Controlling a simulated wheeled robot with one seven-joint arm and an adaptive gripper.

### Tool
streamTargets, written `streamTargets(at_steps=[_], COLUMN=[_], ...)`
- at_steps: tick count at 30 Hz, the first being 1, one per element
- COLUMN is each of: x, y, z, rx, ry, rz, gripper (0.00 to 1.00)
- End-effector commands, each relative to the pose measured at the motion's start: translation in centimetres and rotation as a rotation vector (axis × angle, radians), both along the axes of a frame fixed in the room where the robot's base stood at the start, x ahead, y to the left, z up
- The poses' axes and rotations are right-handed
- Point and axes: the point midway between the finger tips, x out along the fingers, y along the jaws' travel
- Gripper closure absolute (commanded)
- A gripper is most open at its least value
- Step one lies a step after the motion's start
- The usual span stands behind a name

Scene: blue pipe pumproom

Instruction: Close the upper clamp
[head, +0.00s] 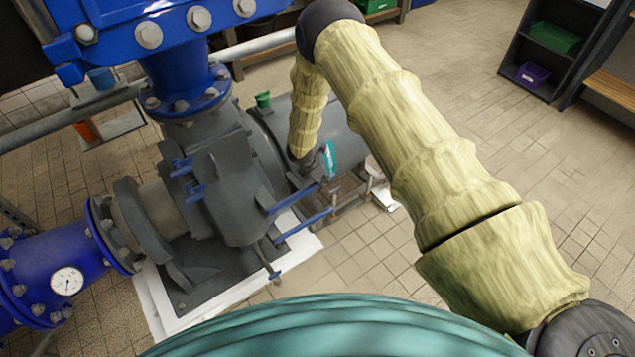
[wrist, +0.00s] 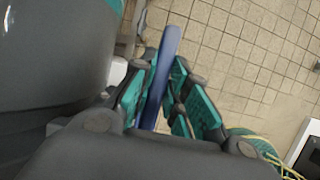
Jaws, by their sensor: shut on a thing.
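The upper clamp (head: 293,199) has a blue bar handle that sticks out to the right from the grey pump housing. A second, lower blue bar (head: 304,227) runs below it, roughly parallel. My gripper (head: 327,181) reaches down at the outer end of the upper bar. In the wrist view, the teal-padded fingers of my gripper (wrist: 162,95) stand on both sides of a blue handle (wrist: 170,50), shut on it. The handle's far end shows past the fingertips. In the head view the fingertips are small and partly hidden, so the exact contact is hard to see.
The grey pump (head: 227,185) stands on a white-edged base, with blue flanged pipes (head: 60,265) at left and above. Smaller blue clamp parts (head: 188,178) sit on its left side. Tiled floor (head: 380,260) is open to the right. A dark shelf (head: 545,45) stands far right.

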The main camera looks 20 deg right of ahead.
Motion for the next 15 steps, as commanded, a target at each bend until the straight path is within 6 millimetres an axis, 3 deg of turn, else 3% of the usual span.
streamTargets(at_steps=[8, 9, 11, 15], x=[0.41, 0.43, 0.44, 0.35], y=[-0.14, -0.14, -0.14, -0.15], z=[0.14, 0.15, 0.15, 0.09], rx=[0.000, 0.001, 0.001, 0.001], ry=[-0.004, -0.005, -0.005, -0.003], rz=[0.011, 0.012, 0.012, 0.010], gripper=[1.00, 0.77, 0.66, 0.62])
